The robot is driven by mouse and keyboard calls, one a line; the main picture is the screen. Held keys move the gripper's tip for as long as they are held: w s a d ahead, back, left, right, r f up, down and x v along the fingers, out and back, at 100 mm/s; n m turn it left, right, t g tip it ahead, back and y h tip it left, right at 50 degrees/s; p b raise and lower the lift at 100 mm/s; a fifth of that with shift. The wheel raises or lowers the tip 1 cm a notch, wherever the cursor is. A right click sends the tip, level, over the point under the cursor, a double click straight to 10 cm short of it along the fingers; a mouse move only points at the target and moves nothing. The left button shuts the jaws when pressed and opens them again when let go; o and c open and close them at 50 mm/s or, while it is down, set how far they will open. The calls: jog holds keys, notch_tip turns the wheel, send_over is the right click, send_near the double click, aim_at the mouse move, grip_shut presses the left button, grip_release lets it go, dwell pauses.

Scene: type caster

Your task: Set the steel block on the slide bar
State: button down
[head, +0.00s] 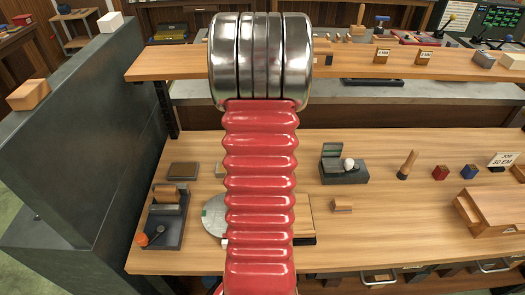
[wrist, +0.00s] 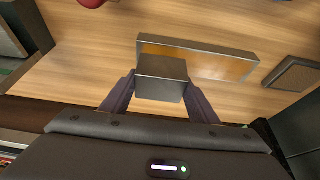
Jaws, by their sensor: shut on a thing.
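My gripper (wrist: 160,90) is shut on the steel block (wrist: 162,68), a dark grey cube held between the two fingers in the wrist view. Behind the block lies a long, flat, orange-brown piece with grey metal edges (wrist: 215,65); it may be the slide bar, but I cannot be sure. The block overlaps its left part in the picture. I cannot tell whether they touch. In the head view my own arm fills the middle and hides the gripper and the block.
A dark flat plate (wrist: 293,73) lies at the right in the wrist view. In the head view, a dark device with an orange knob (head: 163,218) stands left, beside a tall dark wall (head: 85,120). A small dark box (head: 343,170) stands right of the arm. Bare wood lies around (head: 390,215).

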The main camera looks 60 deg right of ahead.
jog(key=shift+d+f, duration=0.1)
jog(key=shift+f, duration=0.75)
jog(key=shift+f, duration=0.1)
jog(key=c, duration=0.7)
grip_release()
jog(key=shift+f, duration=0.1)
jog(key=v, duration=1.2)
